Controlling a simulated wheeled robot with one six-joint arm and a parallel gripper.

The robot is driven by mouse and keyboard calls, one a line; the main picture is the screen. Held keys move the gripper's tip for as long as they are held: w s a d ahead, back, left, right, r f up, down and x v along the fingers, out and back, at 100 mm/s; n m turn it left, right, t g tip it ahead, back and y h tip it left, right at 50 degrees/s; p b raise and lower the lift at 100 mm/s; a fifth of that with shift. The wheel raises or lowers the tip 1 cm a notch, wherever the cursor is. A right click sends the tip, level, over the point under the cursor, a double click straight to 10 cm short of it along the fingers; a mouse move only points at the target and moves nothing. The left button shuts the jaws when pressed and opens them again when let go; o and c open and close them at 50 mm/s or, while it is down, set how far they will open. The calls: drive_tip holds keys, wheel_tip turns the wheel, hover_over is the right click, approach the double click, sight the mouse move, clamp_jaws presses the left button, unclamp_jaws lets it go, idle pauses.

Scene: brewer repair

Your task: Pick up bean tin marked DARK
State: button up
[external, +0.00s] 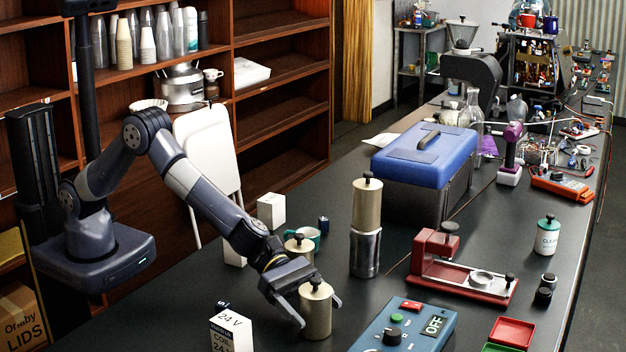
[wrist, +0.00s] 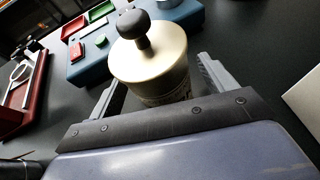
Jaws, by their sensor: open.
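A beige tin with a black knob on its lid (external: 315,312) stands upright on the dark bench, and it also shows in the wrist view (wrist: 152,68). My gripper (external: 320,312) is open with one finger on each side of this tin; in the wrist view its fingers (wrist: 158,85) stand apart from the tin's sides. The lettering on the tin is mostly hidden, so I cannot read its mark. A second similar beige tin (external: 299,249) stands just behind my gripper, partly hidden by it.
A white 24 V coil box (external: 231,330) stands left of my gripper. A blue control box showing OFF (external: 405,328) is close on the right. A tall beige and metal cylinder (external: 366,225), a red press stand (external: 460,265) and a blue toolbox (external: 424,168) stand farther back.

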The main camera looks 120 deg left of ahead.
drive_tip(key=shift+w+d+f, duration=0.15)
drive_tip(key=shift+w+f, duration=0.05)
drive_tip(key=shift+w, duration=0.25)
clamp_jaws()
idle(0.6)
